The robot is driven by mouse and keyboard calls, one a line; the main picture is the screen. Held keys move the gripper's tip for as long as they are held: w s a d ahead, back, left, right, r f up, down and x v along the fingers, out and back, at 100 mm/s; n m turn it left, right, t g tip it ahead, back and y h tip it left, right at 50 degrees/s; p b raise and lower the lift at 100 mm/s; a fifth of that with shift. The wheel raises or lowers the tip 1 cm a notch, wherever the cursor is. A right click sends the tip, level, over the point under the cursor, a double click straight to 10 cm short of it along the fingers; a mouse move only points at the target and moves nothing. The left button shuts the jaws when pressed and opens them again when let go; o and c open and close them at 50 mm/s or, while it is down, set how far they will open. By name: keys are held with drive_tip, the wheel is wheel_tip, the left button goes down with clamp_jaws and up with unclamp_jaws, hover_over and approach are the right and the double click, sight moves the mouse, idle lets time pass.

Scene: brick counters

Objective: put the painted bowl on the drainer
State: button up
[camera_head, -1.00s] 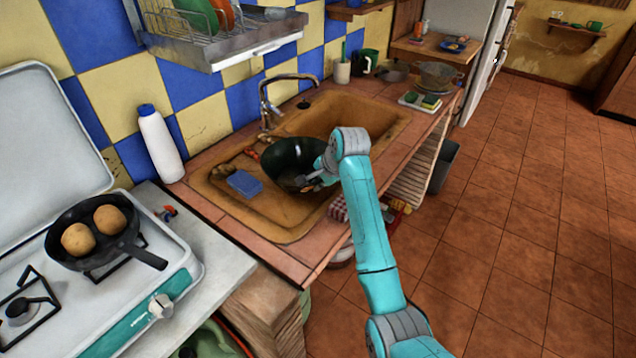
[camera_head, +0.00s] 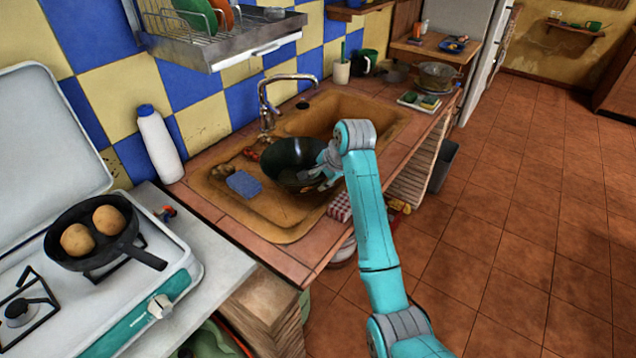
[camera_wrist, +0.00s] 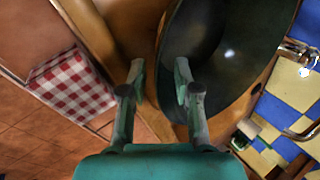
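A large dark bowl (camera_head: 287,152), which I take as the painted bowl, sits on the tan sink unit beside the basin; any painted pattern is too dark to tell. My gripper (camera_head: 326,172) is at its right, near side. In the wrist view my gripper (camera_wrist: 160,82) is open, with the rim of the bowl (camera_wrist: 215,65) seeming to run between its fingers. The right finger is over the bowl's inside and the left one is outside. The sink's flat draining part (camera_head: 275,222) lies in front of the bowl. A metal dish rack (camera_head: 225,52) with plates hangs on the wall.
A blue sponge (camera_head: 243,183) lies left of the bowl. The tap (camera_head: 266,105) rises behind it. A red-and-white checked cloth (camera_wrist: 72,85) lies by the counter edge. A white bottle (camera_head: 160,145) and a stove with a pan (camera_head: 92,250) stand at left.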

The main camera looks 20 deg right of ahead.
drive_tip(key=v, duration=0.9)
drive_tip(key=shift+d, duration=0.15)
